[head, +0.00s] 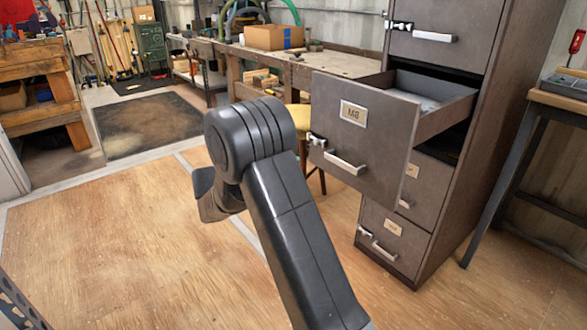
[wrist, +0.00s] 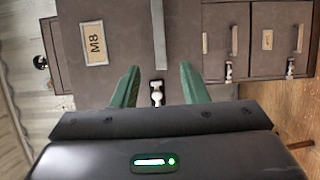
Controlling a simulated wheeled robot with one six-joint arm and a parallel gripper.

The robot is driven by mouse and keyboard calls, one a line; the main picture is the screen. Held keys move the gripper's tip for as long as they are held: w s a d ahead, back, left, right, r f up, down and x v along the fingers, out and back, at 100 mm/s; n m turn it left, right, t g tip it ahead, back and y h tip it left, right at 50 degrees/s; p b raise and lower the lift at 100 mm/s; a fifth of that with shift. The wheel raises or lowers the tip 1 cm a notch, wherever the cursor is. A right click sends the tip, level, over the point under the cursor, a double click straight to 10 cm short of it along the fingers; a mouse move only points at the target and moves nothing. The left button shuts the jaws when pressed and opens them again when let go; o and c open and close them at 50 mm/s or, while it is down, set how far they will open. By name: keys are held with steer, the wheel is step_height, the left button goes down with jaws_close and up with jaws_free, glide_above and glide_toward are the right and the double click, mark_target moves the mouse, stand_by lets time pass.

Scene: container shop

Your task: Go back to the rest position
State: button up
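My gripper (wrist: 160,67) shows in the wrist view with its two green fingers spread apart. Nothing is held between them. In the head view my dark arm stands in the middle of the picture and the fingers are hidden behind it. The drawer labelled M8 (head: 340,118) is pulled out of the grey filing cabinet (head: 480,130). Its front also shows in the wrist view (wrist: 125,25), turned sideways. The drawer's handle (head: 345,162) and small latch (head: 317,141) are on its front. In the wrist view the latch (wrist: 157,88) appears between the fingers, apart from them.
Lower drawers (head: 395,228) of the cabinet are closed. A workbench (head: 340,62) with a cardboard box (head: 274,37) stands behind, a yellow stool (head: 297,117) before it. Another table (head: 560,100) stands at right. The wooden floor at left (head: 120,250) is clear.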

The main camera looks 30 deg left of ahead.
mark_target(337, 161)
steer(key=shift+d, duration=0.1)
steer(key=b+x, duration=0.3)
steer(key=x, duration=1)
steer(key=shift+w+d, duration=0.25)
steer(key=shift+w, duration=0.15)
steer(key=shift+r, duration=0.15)
